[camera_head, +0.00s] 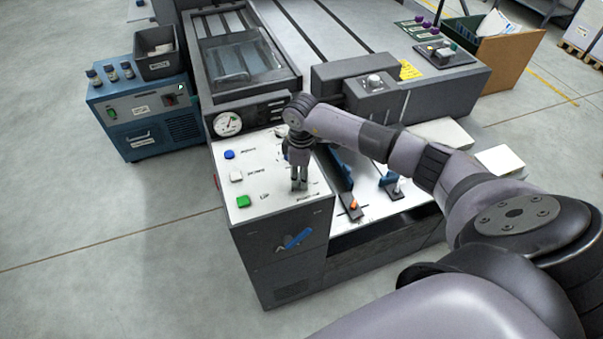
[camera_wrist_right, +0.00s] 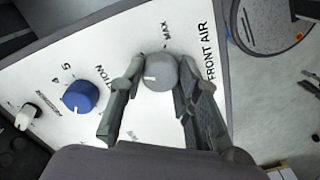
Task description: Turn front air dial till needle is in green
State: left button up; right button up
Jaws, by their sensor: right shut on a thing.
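The front air dial (camera_wrist_right: 160,72) is a round grey knob with a white pointer mark, beside the printed FRONT AIR label and near MAX in the right wrist view. My right gripper (camera_wrist_right: 153,88) is shut on it, one finger on each side. In the head view my right gripper (camera_head: 298,184) points down at the white panel, and the arm hides the dial. A round white gauge (camera_head: 228,124) faces out at the panel's back left. Its needle and a green zone show, but are too small to read surely. My left gripper is out of view.
A blue knob (camera_wrist_right: 80,96) and a white knob (camera_wrist_right: 28,117) stand left of the dial in the wrist view. Blue (camera_head: 229,155), white (camera_head: 236,177) and green (camera_head: 243,201) buttons line the panel's left side. A blue cabinet (camera_head: 146,118) stands farther left.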

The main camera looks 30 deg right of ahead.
jog(key=o, duration=1.2)
jog(key=shift+r, duration=0.3)
notch_tip(320, 180, up, 12)
jog(key=shift+f, duration=0.25)
jog(key=shift+a, duration=0.1)
dwell(1.8)
